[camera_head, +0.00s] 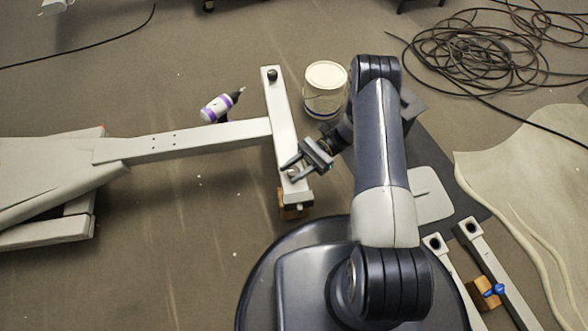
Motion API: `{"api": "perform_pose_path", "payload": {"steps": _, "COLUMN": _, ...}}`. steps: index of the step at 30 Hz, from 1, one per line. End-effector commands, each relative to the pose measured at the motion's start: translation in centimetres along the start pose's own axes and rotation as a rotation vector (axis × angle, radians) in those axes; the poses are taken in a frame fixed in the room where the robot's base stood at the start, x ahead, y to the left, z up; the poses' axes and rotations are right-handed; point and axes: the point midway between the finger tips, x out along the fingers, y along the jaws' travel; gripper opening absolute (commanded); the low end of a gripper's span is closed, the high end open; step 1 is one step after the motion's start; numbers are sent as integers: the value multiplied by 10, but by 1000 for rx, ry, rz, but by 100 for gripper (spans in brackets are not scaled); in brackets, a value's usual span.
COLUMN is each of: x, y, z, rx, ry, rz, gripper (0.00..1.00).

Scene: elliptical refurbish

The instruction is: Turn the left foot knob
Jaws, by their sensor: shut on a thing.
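The grey foot crossbar (281,120) of the frame lies across the end of a long beam (195,143). A black foot knob (272,76) stands on its far end, clear of my gripper. My gripper (289,173) is at the crossbar's near end, with its two fingers pointing down and left onto it. The fingers are shut on a small part there, which I take as the left foot knob. The fingers hide most of it, and how far it is turned cannot be seen.
A wooden block (290,212) supports the crossbar's near end. A white bucket (325,88) stands close right of the crossbar. A purple-and-white bottle (219,107) is beside the beam. Coiled black cable (480,50) lies at the upper right. Grey bars (490,262) lie at the lower right.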

Motion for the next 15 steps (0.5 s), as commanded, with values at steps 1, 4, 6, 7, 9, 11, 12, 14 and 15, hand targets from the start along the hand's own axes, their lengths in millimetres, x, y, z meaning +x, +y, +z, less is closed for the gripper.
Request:
{"api": "perform_pose_path", "payload": {"steps": 1, "x": 0, "y": 0, "z": 0, "rx": 0, "ry": 1, "rz": 15, "gripper": 12}}
{"api": "perform_pose_path", "payload": {"steps": 4, "x": 0, "y": 0, "z": 0, "rx": 0, "ry": 1, "rz": 36, "gripper": 12}}
{"api": "perform_pose_path", "payload": {"steps": 6, "x": 0, "y": 0, "z": 0, "rx": 0, "ry": 0, "rz": 45, "gripper": 12}}
{"api": "perform_pose_path", "payload": {"steps": 7, "x": 0, "y": 0, "z": 0, "rx": 0, "ry": 0, "rz": 47, "gripper": 12}}
{"api": "perform_pose_path", "payload": {"steps": 9, "x": 0, "y": 0, "z": 0, "rx": 0, "ry": 0, "rz": 50, "gripper": 12}}
{"api": "perform_pose_path", "payload": {"steps": 11, "x": 0, "y": 0, "z": 0, "rx": 0, "ry": 0, "rz": 51, "gripper": 12}}
{"api": "perform_pose_path", "payload": {"steps": 12, "x": 0, "y": 0, "z": 0, "rx": 0, "ry": 0, "rz": 51, "gripper": 12}}
{"api": "perform_pose_path", "payload": {"steps": 14, "x": 0, "y": 0, "z": 0, "rx": 0, "ry": 0, "rz": 50, "gripper": 12}}
{"api": "perform_pose_path", "payload": {"steps": 15, "x": 0, "y": 0, "z": 0, "rx": 0, "ry": 0, "rz": 50, "gripper": 12}}
